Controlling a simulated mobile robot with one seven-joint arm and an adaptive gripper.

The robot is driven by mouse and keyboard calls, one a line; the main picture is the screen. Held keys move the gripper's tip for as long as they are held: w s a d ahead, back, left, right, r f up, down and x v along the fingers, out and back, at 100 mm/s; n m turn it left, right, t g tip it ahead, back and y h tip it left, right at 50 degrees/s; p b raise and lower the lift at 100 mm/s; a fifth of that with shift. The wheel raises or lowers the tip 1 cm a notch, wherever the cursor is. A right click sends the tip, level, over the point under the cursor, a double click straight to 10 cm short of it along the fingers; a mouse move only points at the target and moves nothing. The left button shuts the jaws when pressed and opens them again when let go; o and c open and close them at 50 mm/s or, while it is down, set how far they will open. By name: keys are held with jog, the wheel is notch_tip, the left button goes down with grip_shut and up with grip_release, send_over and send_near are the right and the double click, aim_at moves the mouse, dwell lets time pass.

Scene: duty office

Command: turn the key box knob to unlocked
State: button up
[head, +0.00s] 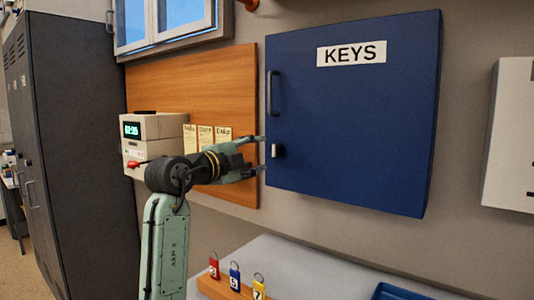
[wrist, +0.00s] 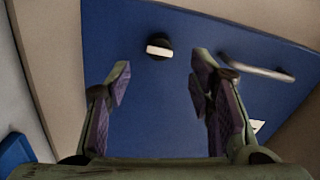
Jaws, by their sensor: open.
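The blue key box (head: 350,120) hangs on the wall, marked KEYS, with its door shut. Its knob (head: 277,151) sits near the door's left edge, below the handle (head: 272,93). In the wrist view the knob (wrist: 159,47) is a black disc with a pale bar lying across the picture. My gripper (head: 262,154) is open and empty, just left of the knob. In the wrist view the fingertips of my gripper (wrist: 160,75) stand on either side of the knob's line, apart from it. The handle (wrist: 257,66) shows right of the right finger.
A wooden board (head: 190,85) with paper tags (head: 206,138) and a time clock (head: 150,137) is behind my arm. Below, a grey counter (head: 290,265) holds a wooden block with numbered key tags (head: 235,277) and a blue tray (head: 400,292). A white box (head: 510,135) hangs at right.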

jog(key=v, duration=0.5)
jog(key=shift+s, duration=0.1)
